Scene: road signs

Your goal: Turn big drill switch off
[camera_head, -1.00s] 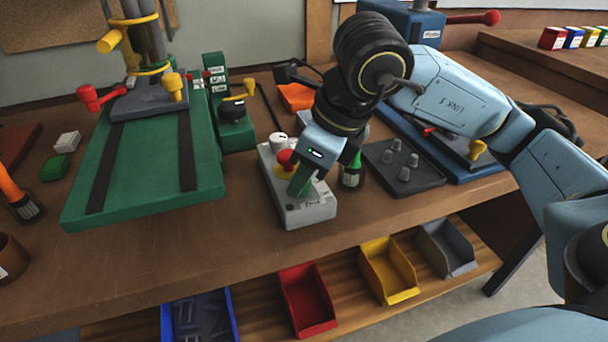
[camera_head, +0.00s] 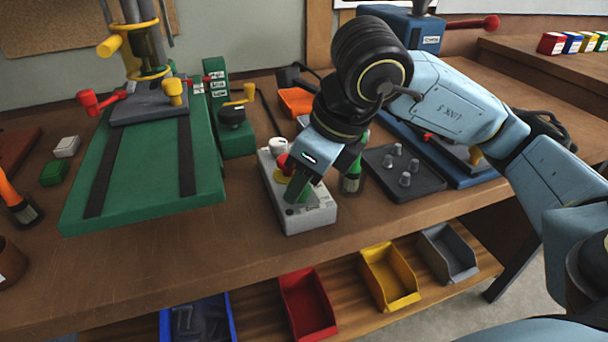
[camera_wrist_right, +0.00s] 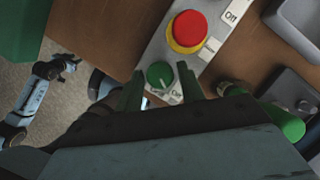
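The grey control box (camera_head: 308,222) stands on the bench beside the big green drill (camera_head: 150,165). In the right wrist view it carries a green rotary switch (camera_wrist_right: 160,75) with a pale pointer line, near a small label that seems to read "Off". A red mushroom button (camera_wrist_right: 188,30) on a yellow collar sits farther along the box. My right gripper (camera_head: 296,192) is low over the box. In the wrist view its fingers (camera_wrist_right: 160,88) are open, one on either side of the green switch; contact cannot be told. My left gripper (camera_wrist_right: 69,64) shows small in the wrist view.
A green bottle (camera_head: 353,175) stands right beside the box, near a dark tray with grey pegs (camera_head: 405,190). A small drill press with a blue base (camera_head: 455,172) is farther right. Colored bins (camera_head: 306,305) sit on the shelf below. The bench in front is clear.

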